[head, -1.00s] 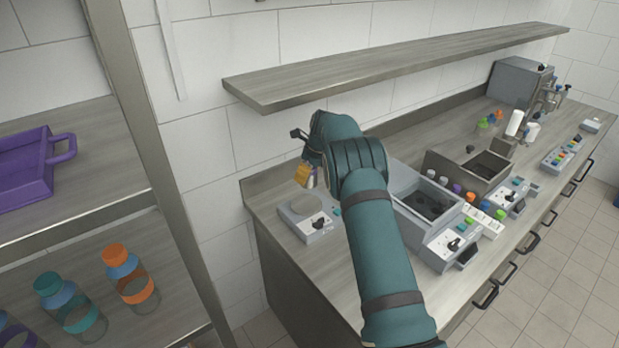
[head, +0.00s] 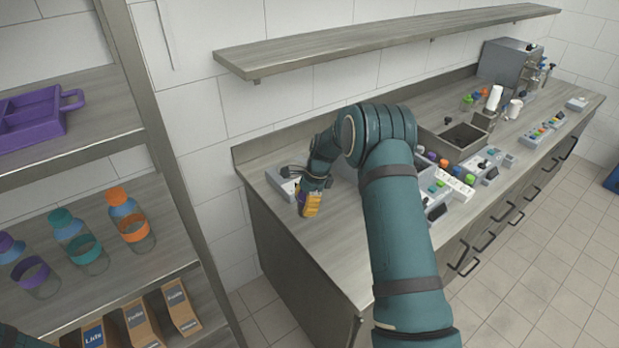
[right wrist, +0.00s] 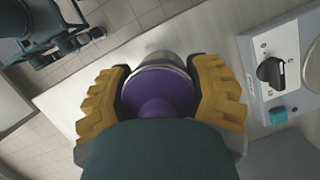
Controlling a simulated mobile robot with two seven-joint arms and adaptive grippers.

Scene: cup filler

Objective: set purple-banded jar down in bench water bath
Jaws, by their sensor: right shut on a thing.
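My right gripper (head: 311,203) is over the near left part of the bench, its yellow fingers pointing down. It is shut on the purple-banded jar (right wrist: 158,94). In the right wrist view the jar's purple lid sits between both fingers; its band is hidden. In the head view the jar is mostly covered by the gripper. A grey unit with a dark open well (head: 464,137) stands farther right on the bench. Another unit nearer is mostly hidden behind my right arm. I cannot tell which is the water bath.
A device with a black knob (right wrist: 273,72) and teal button lies beside the gripper. Several small coloured-cap items stand along the bench. A wall shelf (head: 390,39) runs above. A rack at left holds a purple tray (head: 34,116) and banded bottles. Bench front left is clear.

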